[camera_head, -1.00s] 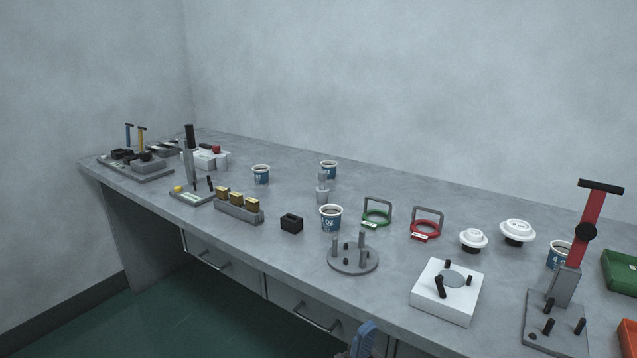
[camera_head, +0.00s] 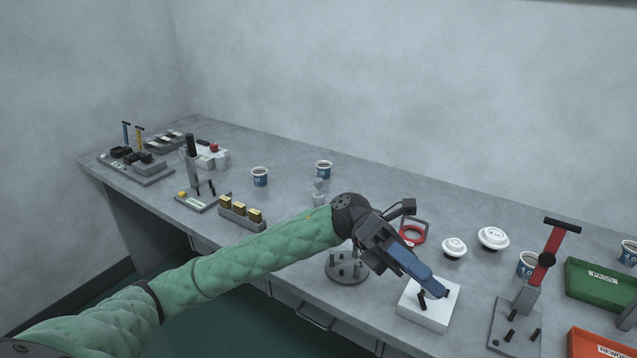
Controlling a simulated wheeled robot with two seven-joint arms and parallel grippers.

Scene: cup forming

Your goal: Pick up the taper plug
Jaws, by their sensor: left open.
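A small pale grey stepped plug (camera_head: 318,191), which looks like the taper plug, stands upright on the grey bench near the back middle. My left arm passes in front of it, close to its base. My left gripper (camera_head: 438,288) has blue fingers and is open, with nothing seen between them. It reaches down to the right of the plug, over a white block (camera_head: 424,315) with black pegs. The gap between the fingers is hard to see from this angle. My right gripper is not in view.
A round grey pegged base (camera_head: 346,278) sits under my left wrist. A red-handled press (camera_head: 553,250), white lids (camera_head: 493,238) and a green tray (camera_head: 600,284) stand to the right. The arm hides part of the middle bench.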

